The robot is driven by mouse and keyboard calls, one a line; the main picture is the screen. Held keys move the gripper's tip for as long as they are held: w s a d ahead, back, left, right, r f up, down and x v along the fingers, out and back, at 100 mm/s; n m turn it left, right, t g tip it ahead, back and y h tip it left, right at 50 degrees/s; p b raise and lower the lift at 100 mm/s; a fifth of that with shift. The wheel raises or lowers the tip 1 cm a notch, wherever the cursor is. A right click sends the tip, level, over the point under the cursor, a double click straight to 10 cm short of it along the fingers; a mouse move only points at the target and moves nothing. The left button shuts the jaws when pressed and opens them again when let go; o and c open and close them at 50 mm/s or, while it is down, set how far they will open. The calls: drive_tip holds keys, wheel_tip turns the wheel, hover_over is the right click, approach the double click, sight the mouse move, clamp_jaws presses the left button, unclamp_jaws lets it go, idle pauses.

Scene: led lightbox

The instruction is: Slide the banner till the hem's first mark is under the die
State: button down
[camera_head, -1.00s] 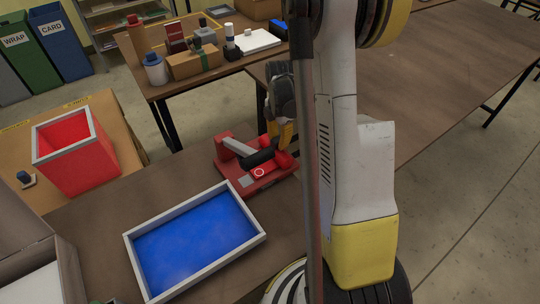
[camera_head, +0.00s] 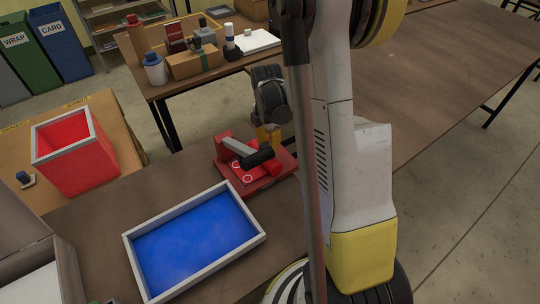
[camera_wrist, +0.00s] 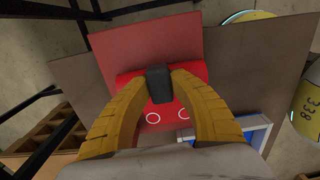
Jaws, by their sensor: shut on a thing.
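The red banner (camera_head: 246,186) lies on the red base of a small press, with white ring marks along its hem; two rings also show on the banner in the wrist view (camera_wrist: 168,117). A grey lever arm (camera_head: 237,146) with a black grip (camera_head: 257,156) reaches over it. In the wrist view my gripper (camera_wrist: 161,74) is shut on a dark block (camera_wrist: 160,86) in front of a red roll (camera_wrist: 128,80). In the head view my gripper (camera_head: 268,138) is behind the black grip, its tips partly hidden. I cannot make out the die or which ring is under it.
A shallow blue tray (camera_head: 133,259) with pale walls stands in front of the press. A red bin (camera_head: 72,180) is on the left bench. The table behind (camera_head: 215,68) holds boxes and bottles. The tabletop right of my arm (camera_head: 450,60) is clear.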

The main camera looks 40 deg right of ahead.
drive_tip(key=c, duration=1.1)
unclamp_jaws()
drive_tip(key=shift+c, duration=0.2)
wheel_tip(320, 180, up, 12)
drive_tip(key=s+a+r+m+t, duration=0.1)
drive_tip(key=a+r+m, duration=0.1)
drive_tip(key=a, duration=0.1)
drive_tip(key=s+a+r+m+t, duration=0.1)
drive_tip(key=s+a+r+m, duration=0.1)
drive_tip(key=a+m, duration=0.1)
drive_tip(key=s+a+r+m+t, duration=0.1)
drive_tip(key=s+a+r+m, duration=0.1)
drive_tip(key=a+r, duration=0.1)
drive_tip(key=shift+a+r+m+h, duration=0.1)
drive_tip(key=shift+a+m+h, duration=0.2)
drive_tip(key=shift+a, duration=0.4)
drive_tip(key=s+a+r+m+t, duration=0.1)
drive_tip(key=s+a+m+t, duration=0.3)
drive_tip(key=s+a+m, duration=0.4)
drive_tip(key=shift+a+m, duration=0.3)
drive_tip(key=shift+m, duration=0.7)
